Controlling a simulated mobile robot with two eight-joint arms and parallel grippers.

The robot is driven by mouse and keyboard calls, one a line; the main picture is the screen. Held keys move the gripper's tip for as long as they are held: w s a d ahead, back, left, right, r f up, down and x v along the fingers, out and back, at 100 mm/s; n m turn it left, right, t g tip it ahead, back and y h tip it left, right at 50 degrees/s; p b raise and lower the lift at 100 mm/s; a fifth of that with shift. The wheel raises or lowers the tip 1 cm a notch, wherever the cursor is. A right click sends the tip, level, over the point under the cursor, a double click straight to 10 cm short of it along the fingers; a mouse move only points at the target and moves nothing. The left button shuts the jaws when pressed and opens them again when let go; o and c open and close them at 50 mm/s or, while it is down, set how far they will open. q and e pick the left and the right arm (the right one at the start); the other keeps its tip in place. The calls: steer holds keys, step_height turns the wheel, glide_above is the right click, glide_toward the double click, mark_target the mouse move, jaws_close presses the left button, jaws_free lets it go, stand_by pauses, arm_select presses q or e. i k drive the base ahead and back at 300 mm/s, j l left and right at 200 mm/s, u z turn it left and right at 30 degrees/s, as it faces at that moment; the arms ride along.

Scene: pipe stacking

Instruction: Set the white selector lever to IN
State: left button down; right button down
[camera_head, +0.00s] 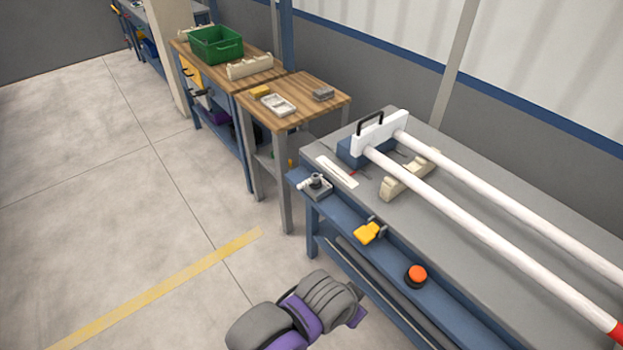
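The white selector lever (307,185) sits on a small dark grey base (319,191) at the near left corner of the blue-edged bench. Its white handle points to the left of the picture, away from the base. Any IN or OUT marking is too small to read, so I cannot tell its setting. A grey and purple part of one of my arms shows at the bottom middle, in front of the bench and well apart from the lever. I see no fingers of either gripper.
Two white pipes (480,223) lie along the bench, ending at a white block with a black handle (379,134). A yellow piece (368,233) and an orange button (417,274) sit along the blue front edge. A wooden table (308,108) stands beyond; the floor on the left is clear.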

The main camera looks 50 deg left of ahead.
mark_target(314, 178)
steer(key=u, duration=1.55)
steer(key=i+u, duration=0.1)
steer(key=i+j, duration=0.1)
steer(key=i, duration=0.6)
